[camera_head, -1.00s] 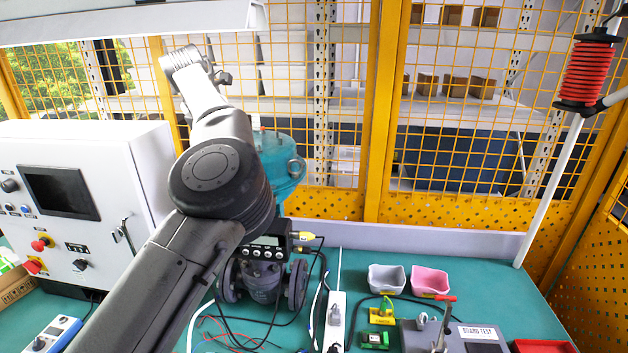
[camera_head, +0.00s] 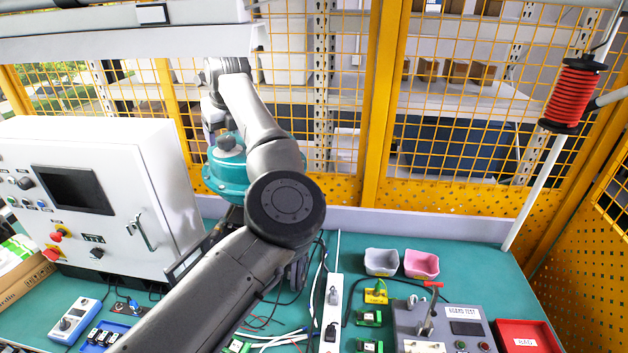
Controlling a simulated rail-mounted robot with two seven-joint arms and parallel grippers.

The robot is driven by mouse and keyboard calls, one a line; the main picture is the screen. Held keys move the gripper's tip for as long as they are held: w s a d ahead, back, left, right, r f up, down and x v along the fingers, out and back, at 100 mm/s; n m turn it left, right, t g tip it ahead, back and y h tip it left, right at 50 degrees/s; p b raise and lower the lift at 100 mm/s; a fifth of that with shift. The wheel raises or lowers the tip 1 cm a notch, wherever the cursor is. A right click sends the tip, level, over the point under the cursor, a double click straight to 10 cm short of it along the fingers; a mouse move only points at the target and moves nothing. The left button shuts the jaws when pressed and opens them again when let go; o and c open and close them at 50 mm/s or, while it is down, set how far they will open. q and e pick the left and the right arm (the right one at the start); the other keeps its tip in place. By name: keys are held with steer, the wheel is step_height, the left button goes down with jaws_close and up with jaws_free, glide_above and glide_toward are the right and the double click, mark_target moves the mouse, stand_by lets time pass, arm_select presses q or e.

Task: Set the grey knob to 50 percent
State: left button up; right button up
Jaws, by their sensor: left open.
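A small grey knob (camera_head: 64,324) sits on the blue-and-white box (camera_head: 75,319) at the lower left; its setting is too small to read. The teal valve actuator (camera_head: 226,178) stands behind my left arm and has a greyish cap (camera_head: 230,141) on top. I cannot tell for sure which one the task means. The positioner display seen earlier is now hidden by my arm. My left gripper (camera_head: 211,118) hangs small and far off, close to the actuator's top in the picture; it is open, with nothing seen in it. My right gripper is not in view.
A white control cabinet (camera_head: 142,174) with screen and switches stands at the left. A power strip (camera_head: 331,305), grey bin (camera_head: 381,262), pink bin (camera_head: 421,264), board tester (camera_head: 450,320) and red bin (camera_head: 528,337) are on the teal table. A yellow fence (camera_head: 382,120) closes the back.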

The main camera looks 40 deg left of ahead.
arm_select(q)
steer(key=s+d+b, duration=0.2)
steer(key=d, duration=1)
steer(key=s+a+r+g+y+p, duration=0.3)
steer(key=s+a+g+y+p, duration=0.2)
steer(key=s+a+y, duration=0.35)
step_height(320, 180, up, 8)
steer(key=w+d+m+t+y+p, duration=0.1)
steer(key=w+d+m+y+p, duration=0.15)
steer(key=m+y+p, duration=0.65)
steer(key=w+d+f+m+t+h, duration=0.1)
steer(key=w+d+m+t+h, duration=0.4)
steer(key=m+t, duration=0.75)
steer(key=w+d+f+m+t+h, duration=0.1)
steer(key=d+m+t+h, duration=0.1)
steer(key=d+m+t, duration=0.8)
steer(key=d+f+m+t+h+p, duration=0.1)
steer(key=d+f+m+h+p, duration=0.3)
steer(key=d+f+m+h, duration=0.3)
steer(key=shift+w+d+f+m+h+p, duration=0.3)
steer(key=shift+f+m+h, duration=2.2)
steer(key=shift+m+h, duration=1.6)
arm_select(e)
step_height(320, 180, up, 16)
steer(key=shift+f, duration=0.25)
